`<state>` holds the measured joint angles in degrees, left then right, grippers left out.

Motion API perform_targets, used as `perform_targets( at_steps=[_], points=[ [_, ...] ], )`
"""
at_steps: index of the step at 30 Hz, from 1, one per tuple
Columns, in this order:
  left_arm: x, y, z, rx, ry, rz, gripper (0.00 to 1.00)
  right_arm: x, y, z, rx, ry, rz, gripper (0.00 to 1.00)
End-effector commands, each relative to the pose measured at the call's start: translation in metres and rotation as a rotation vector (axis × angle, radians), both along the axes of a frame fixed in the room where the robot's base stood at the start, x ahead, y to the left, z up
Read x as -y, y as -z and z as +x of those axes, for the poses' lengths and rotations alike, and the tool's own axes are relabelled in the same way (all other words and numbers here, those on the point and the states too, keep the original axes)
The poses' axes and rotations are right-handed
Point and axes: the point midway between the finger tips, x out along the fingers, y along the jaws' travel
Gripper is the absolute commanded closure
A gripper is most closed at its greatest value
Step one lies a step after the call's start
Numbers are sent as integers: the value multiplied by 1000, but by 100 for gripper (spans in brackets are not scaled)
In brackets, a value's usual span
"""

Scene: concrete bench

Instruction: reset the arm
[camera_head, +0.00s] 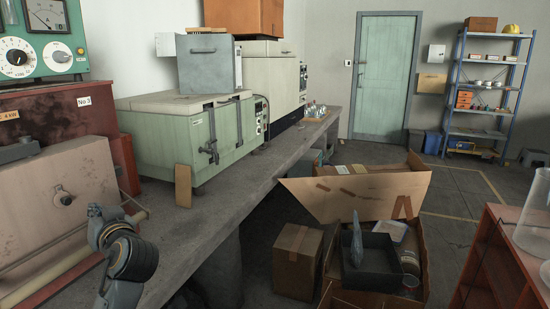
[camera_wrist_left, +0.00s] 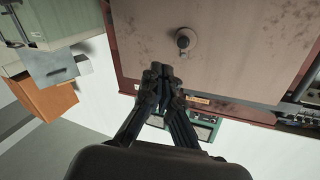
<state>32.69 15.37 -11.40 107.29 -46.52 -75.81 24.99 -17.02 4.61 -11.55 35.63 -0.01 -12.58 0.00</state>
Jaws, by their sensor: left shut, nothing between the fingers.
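My left gripper (camera_wrist_left: 160,70) shows in the left wrist view with its two dark fingers together and nothing between them. It points toward the worn pinkish panel (camera_wrist_left: 225,25) with a round dark knob (camera_wrist_left: 183,40); I cannot tell how far off the panel is. In the head view part of my left arm (camera_head: 130,258) rises at the lower left, in front of the bench and beside the same panel (camera_head: 60,190). The left fingers are not clear in the head view. My right gripper is in neither view.
A concrete bench (camera_head: 225,200) carries a green chest (camera_head: 170,140) with a grey box (camera_head: 208,65) on top. A green meter unit (camera_head: 40,40) stands at the left. Cartons (camera_head: 297,255) crowd the floor, and a red-sided table (camera_head: 500,260) stands at right.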

Motion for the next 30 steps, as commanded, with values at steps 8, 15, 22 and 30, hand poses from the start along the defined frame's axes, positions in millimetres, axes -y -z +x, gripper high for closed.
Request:
perform_targets(
  at_steps=[8,15,22,30],
  points=[
    [60,195,-79,-429,217,-206,100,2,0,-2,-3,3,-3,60],
    [118,305,-197,-767,406,-396,100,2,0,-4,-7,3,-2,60],
    [155,344,-283,-959,527,-522,100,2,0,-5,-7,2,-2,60],
    [185,356,-358,-1103,631,-633,100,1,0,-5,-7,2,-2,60]
  ],
)
